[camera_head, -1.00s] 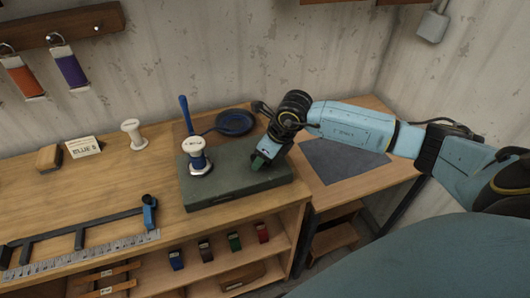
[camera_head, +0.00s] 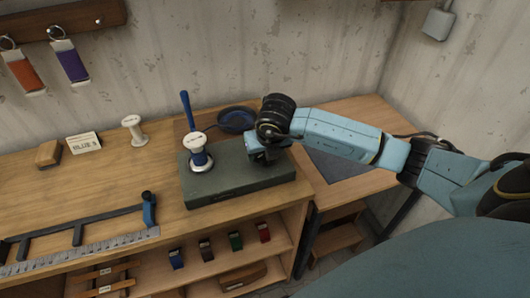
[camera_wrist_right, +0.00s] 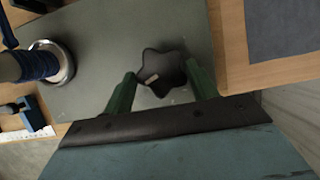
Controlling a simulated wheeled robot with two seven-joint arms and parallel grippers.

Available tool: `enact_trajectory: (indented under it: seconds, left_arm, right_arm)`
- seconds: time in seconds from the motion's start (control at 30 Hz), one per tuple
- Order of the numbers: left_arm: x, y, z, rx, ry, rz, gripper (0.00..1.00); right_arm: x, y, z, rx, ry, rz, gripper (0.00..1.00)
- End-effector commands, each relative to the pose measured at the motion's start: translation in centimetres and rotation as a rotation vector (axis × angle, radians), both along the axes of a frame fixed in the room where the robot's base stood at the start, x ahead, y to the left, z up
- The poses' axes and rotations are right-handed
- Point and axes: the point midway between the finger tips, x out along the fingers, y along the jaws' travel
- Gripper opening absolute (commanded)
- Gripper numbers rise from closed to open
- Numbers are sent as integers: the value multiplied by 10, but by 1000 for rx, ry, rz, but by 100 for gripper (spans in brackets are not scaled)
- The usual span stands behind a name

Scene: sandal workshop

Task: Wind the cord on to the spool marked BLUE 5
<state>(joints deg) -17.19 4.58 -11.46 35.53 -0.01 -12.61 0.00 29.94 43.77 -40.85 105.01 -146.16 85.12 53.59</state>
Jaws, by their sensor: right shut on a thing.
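A white spool (camera_head: 197,141) stands upright on a round plate at the left of the grey-green winding box (camera_head: 240,192). Blue cord is wrapped around it, and the mark on its top is too small to read. In the right wrist view the cord-wrapped spool (camera_wrist_right: 35,66) is at the left. My right gripper (camera_head: 259,157) is over the right part of the box. In the right wrist view its green fingers (camera_wrist_right: 162,84) are shut on a black star-shaped knob (camera_wrist_right: 160,68) on the box top. My left gripper is not in view.
A blue dish (camera_head: 237,120) and an upright blue handle (camera_head: 187,110) are behind the box. A white empty spool (camera_head: 134,129), a BLUE 5 card (camera_head: 84,143) and a wooden block (camera_head: 48,154) stand left. A ruler frame (camera_head: 85,238) lies at front left.

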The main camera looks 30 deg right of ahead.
Motion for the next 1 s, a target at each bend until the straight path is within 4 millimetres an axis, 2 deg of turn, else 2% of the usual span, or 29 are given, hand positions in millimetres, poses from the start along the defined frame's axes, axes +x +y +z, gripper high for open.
enact_trajectory:
  seconds: [0.57,0.6,0.73,1.0]
  left_arm:
    - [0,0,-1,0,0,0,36]
    - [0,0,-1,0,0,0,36]
    - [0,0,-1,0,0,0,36]
    - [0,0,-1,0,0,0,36]
  right_arm:
    - [0,0,0,0,2,-30,35]
    - [0,0,0,0,2,-30,63]
    - [0,0,0,0,2,-30,80]
    - [0,0,0,1,1,-30,80]
